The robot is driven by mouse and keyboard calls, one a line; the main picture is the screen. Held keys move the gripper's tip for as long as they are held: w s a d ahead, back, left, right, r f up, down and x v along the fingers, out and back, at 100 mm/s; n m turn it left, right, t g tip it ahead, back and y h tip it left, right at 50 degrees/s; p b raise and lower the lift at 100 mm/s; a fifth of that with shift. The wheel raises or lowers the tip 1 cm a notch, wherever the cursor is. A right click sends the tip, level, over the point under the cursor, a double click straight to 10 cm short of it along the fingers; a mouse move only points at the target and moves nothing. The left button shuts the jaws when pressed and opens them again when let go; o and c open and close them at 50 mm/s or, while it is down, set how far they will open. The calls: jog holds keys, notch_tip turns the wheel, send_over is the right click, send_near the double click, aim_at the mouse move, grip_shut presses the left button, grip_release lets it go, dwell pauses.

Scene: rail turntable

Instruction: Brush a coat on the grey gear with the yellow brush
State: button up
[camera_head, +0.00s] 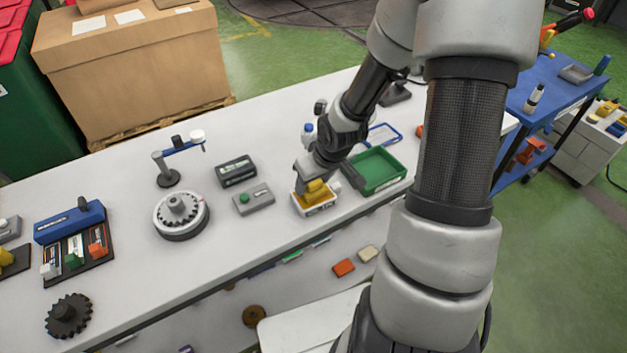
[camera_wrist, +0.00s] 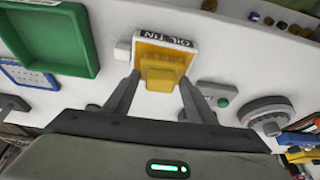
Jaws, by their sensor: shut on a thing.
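The yellow brush (camera_head: 316,188) is between the fingers of my gripper (camera_head: 312,180), which is shut on it. In the wrist view the yellow brush (camera_wrist: 162,72) is between the two fingertips (camera_wrist: 160,82). It is at the white oil tin (camera_head: 318,208), labelled OIL TIN (camera_wrist: 166,40) in the wrist view; whether its bristles touch the yellow inside is hidden. The grey gear (camera_head: 177,206) lies on a round turntable (camera_head: 182,231) on the bench, left of my gripper. The turntable also shows in the wrist view (camera_wrist: 268,117).
A green tray (camera_head: 378,170) stands right of the tin. A grey box with a green button (camera_head: 254,200) and a dark box (camera_head: 236,171) lie between tin and turntable. A post with a blue arm (camera_head: 167,172) stands behind the turntable. A dark gear (camera_head: 68,315) lies front left.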

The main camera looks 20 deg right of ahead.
dwell(0.4)
notch_tip(320, 180, up, 7)
jog(key=p, duration=0.6)
jog(key=shift+w, duration=0.1)
dwell(0.7)
